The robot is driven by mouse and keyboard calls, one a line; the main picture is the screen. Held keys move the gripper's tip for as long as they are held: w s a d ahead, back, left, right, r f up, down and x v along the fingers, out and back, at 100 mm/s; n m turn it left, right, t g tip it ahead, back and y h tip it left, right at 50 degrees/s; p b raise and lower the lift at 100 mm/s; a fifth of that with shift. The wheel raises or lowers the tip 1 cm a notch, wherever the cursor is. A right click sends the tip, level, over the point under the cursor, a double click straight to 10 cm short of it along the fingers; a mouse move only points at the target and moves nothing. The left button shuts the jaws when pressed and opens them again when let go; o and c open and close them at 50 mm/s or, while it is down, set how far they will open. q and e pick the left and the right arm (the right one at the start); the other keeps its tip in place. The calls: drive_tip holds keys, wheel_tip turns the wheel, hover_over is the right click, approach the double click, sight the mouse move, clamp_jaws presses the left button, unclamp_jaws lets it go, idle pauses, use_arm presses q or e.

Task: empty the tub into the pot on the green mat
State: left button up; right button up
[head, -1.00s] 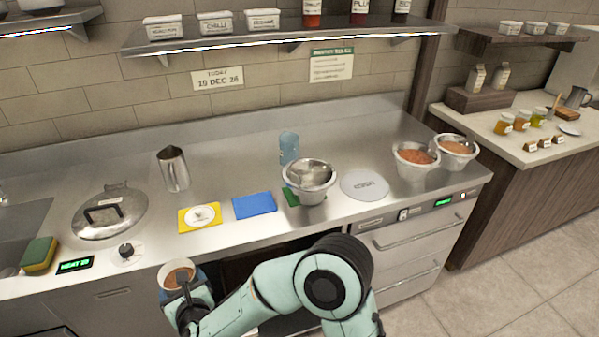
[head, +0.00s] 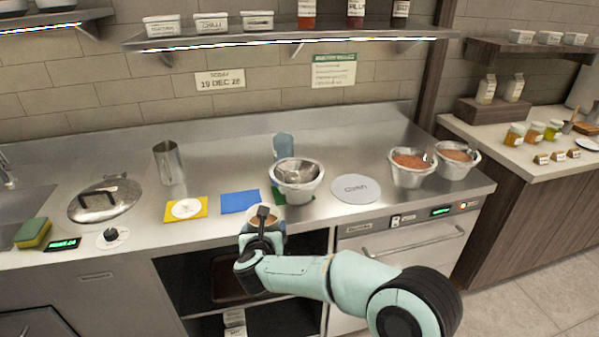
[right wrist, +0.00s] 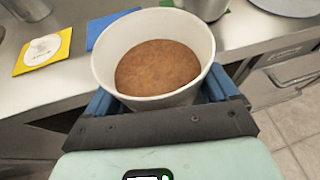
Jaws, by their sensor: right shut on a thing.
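My right gripper (head: 260,232) is shut on a pale tub (right wrist: 103,70) filled with a brown, smooth-topped sauce. Its blue fingers (right wrist: 160,100) grip both sides of the tub in the right wrist view. The tub (head: 268,214) is roughly upright at the counter's front edge, partly hidden by the gripper in the head view. The metal pot (head: 298,189) stands on the green mat (head: 277,195), just behind and right of the tub, apart from it. Part of the pot (right wrist: 205,8) shows beyond the tub in the right wrist view. My left gripper is not in view.
A blue mat (head: 240,202) and a yellow mat (head: 202,212) with a white disc lie left of the pot. A round grey plate (head: 356,188) lies to its right. A blue bottle (head: 284,145) stands behind it. A steel jug (head: 168,163) stands farther left.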

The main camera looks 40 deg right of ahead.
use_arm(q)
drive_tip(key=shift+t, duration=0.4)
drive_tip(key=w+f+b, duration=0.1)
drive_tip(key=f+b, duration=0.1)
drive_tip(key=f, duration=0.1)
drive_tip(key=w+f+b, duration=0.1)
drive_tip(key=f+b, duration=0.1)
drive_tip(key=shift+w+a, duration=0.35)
use_arm(e)
drive_tip(key=s+d+r+m+g+h, duration=0.1)
drive_tip(key=d+r, duration=0.2)
drive_tip(key=d, duration=0.3)
drive_tip(key=s+d+r+m+g+h, duration=0.1)
drive_tip(key=s+d+r, duration=0.1)
drive_tip(key=d, duration=0.5)
drive_tip(key=shift+d+r+m, duration=0.3)
drive_tip(key=shift+r+m, duration=0.1)
